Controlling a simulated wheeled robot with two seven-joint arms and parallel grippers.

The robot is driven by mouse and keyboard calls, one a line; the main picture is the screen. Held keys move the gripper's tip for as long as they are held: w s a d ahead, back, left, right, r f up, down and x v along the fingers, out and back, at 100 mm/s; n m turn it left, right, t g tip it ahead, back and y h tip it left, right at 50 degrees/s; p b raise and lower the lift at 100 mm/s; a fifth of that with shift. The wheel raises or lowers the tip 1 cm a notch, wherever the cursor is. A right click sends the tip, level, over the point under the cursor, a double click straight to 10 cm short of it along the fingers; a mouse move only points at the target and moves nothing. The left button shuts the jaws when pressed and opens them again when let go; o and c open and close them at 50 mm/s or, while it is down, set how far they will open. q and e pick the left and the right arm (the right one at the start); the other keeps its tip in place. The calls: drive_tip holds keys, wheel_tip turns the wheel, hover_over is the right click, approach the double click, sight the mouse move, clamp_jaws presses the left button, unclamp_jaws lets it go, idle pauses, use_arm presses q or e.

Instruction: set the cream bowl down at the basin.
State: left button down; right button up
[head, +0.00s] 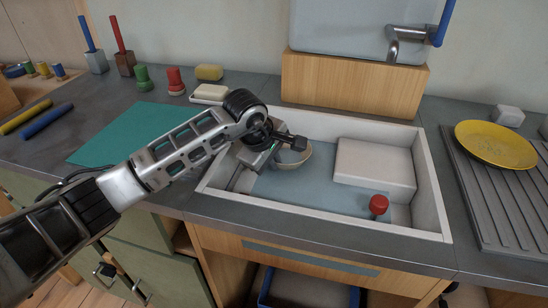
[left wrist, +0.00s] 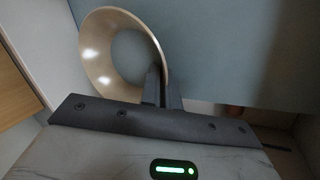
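The cream bowl (head: 293,157) is inside the basin (head: 433,185), towards its left back, partly hidden by my left gripper. The basin has white walls and a blue-grey floor. My left gripper (head: 281,146) reaches in over the basin's left side. In the left wrist view the bowl (left wrist: 97,60) shows its pale, shiny inside, and the two dark fingers (left wrist: 162,88) are close together with its rim between them. I cannot tell whether the bowl touches the basin floor. My right gripper is not in view.
A white block (head: 375,163) fills the basin's right back, and a red-topped plug (head: 379,204) stands at its front right. The tap (head: 405,36) hangs above the back. A yellow plate (head: 495,144) lies on the right-hand drainer. The front middle of the basin floor is clear.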

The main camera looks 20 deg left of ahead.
use_arm(q)
drive_tip(key=shift+f, duration=0.5)
drive_tip(key=c, duration=1.6)
unclamp_jaws()
drive_tip(key=shift+o, duration=0.2)
drive_tip(key=shift+f, duration=0.15)
drive_tip(key=v, duration=1.6)
drive_tip(key=shift+s, duration=0.15)
